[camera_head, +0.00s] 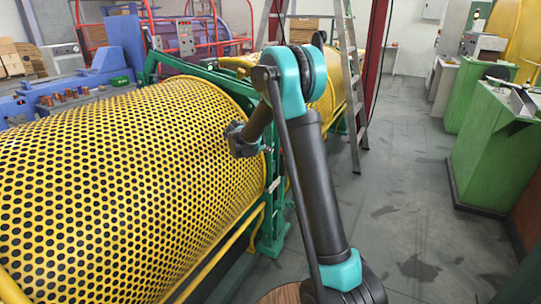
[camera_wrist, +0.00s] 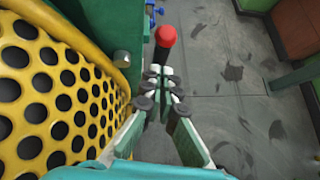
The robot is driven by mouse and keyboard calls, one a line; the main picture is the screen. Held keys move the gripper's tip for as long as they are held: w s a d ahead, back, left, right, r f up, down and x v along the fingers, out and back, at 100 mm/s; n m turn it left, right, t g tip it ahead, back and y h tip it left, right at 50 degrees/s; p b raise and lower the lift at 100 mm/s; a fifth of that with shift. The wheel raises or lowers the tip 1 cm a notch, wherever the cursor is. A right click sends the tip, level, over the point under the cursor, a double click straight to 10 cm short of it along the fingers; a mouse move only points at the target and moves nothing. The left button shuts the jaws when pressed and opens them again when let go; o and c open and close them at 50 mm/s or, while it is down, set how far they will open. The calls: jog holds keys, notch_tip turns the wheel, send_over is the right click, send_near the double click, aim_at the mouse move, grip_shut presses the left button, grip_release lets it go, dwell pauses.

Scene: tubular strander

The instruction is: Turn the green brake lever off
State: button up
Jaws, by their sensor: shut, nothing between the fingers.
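In the wrist view a red knob (camera_wrist: 165,36) sits on a dark stem just beyond my fingertips. It looks like the end of a lever, but I cannot tell whether it is the brake lever. My gripper (camera_wrist: 162,82) is shut and empty, with its tips pointing towards the knob. I cannot tell whether they touch the stem. In the head view my gripper (camera_head: 240,140) is in front of the yellow perforated guard, near the green frame (camera_head: 272,225). The knob does not show clearly there.
The yellow perforated guard (camera_head: 110,190) fills the left, and it is close on the left in the wrist view (camera_wrist: 55,95). A stepladder (camera_head: 352,75) stands behind my arm. Green cabinets (camera_head: 500,140) stand at the right. The grey floor (camera_head: 410,190) between is clear.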

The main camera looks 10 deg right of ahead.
jog(key=shift+o, duration=1.1)
jog(key=shift+s+f, duration=0.1)
jog(key=shift+s, duration=0.05)
jog(key=o, duration=0.8)
jog(key=d+f+m+g+y, duration=0.1)
jog(key=f, duration=0.3)
jog(key=s+d+f+m+g+y, duration=0.1)
jog(key=d+f, duration=0.1)
jog(key=f, duration=0.2)
jog(key=d+f+m+g+y, duration=0.1)
jog(key=f+m+y, duration=0.1)
jog(key=f, duration=0.2)
jog(key=shift+s+d, duration=0.2)
jog(key=shift+s, duration=0.1)
jog(key=m+t+y, duration=0.9)
jog(key=m+y, duration=0.5)
jog(key=y, duration=0.1)
send_near(283, 159)
jog(key=x, duration=0.7)
jog(key=w+d+f+x, duration=0.1)
jog(key=x, duration=0.3)
grip_shut()
